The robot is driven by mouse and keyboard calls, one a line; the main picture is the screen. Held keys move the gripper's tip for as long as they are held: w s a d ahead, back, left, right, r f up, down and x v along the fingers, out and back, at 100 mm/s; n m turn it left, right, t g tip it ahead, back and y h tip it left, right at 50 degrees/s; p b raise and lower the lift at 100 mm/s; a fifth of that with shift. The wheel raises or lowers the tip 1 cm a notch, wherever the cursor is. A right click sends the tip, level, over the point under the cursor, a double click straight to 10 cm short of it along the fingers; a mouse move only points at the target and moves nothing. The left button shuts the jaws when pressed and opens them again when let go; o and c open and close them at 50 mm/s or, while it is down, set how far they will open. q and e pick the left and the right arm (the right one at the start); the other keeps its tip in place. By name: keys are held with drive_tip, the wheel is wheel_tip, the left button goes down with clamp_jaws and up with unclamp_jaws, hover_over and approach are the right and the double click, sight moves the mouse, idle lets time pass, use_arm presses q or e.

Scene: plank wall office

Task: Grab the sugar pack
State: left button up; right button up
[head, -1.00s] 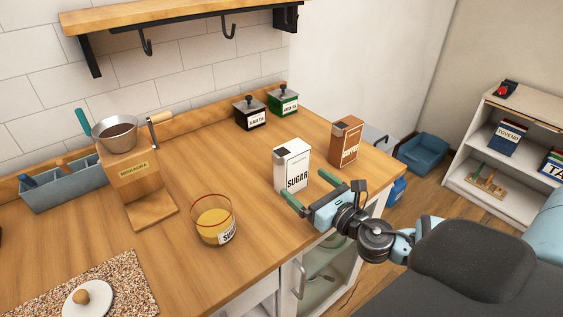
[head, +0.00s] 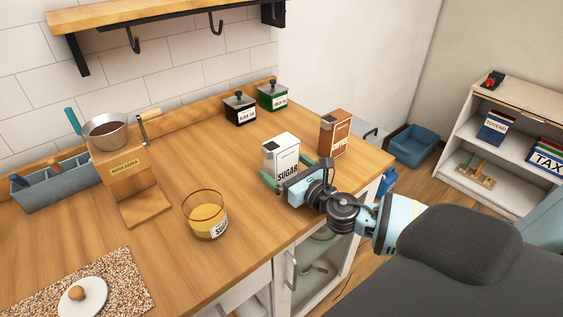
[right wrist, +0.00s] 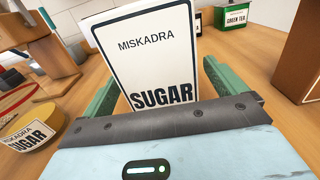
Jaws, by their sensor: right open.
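The sugar pack (head: 281,152) is a white box with a dark top patch and black SUGAR lettering, standing upright on the wooden counter. In the right wrist view the sugar pack (right wrist: 148,50) fills the middle, with its front label facing me. My right gripper (head: 291,171) is open. Its green fingers (right wrist: 158,82) reach forward on both sides of the pack, with a visible gap on the right; contact is not apparent. The pack's lower part is hidden behind the gripper in the wrist view. My left gripper is not in view.
A brown box (head: 334,134) stands just right of the pack. A glass sugar bowl (head: 205,214) stands to the left, nearer the front. Black (head: 240,108) and green (head: 272,97) tea canisters stand behind. A coffee grinder (head: 128,180) is farther left. The counter between is clear.

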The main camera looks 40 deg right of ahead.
sight(288, 158)
drive_tip(key=shift+w, duration=0.65)
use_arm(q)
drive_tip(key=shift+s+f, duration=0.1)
use_arm(e)
drive_tip(key=c, duration=1.2)
drive_tip(key=shift+r, duration=0.1)
drive_tip(key=shift+c, duration=0.4)
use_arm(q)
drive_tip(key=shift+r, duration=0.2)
use_arm(e)
drive_tip(key=shift+r, duration=0.1)
drive_tip(key=shift+r, duration=0.6)
wheel_tip(288, 158, up, 2)
drive_tip(key=shift+w+r+p, duration=0.1)
drive_tip(key=shift+r+p, duration=0.05)
drive_tip(key=shift+p, duration=0.4)
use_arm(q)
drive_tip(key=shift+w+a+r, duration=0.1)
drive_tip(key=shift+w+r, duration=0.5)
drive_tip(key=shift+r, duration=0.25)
use_arm(e)
drive_tip(key=s+a+r, duration=0.1)
drive_tip(key=s+a, duration=0.8)
drive_tip(key=s, duration=0.4)
drive_tip(key=shift+s+r, duration=0.15)
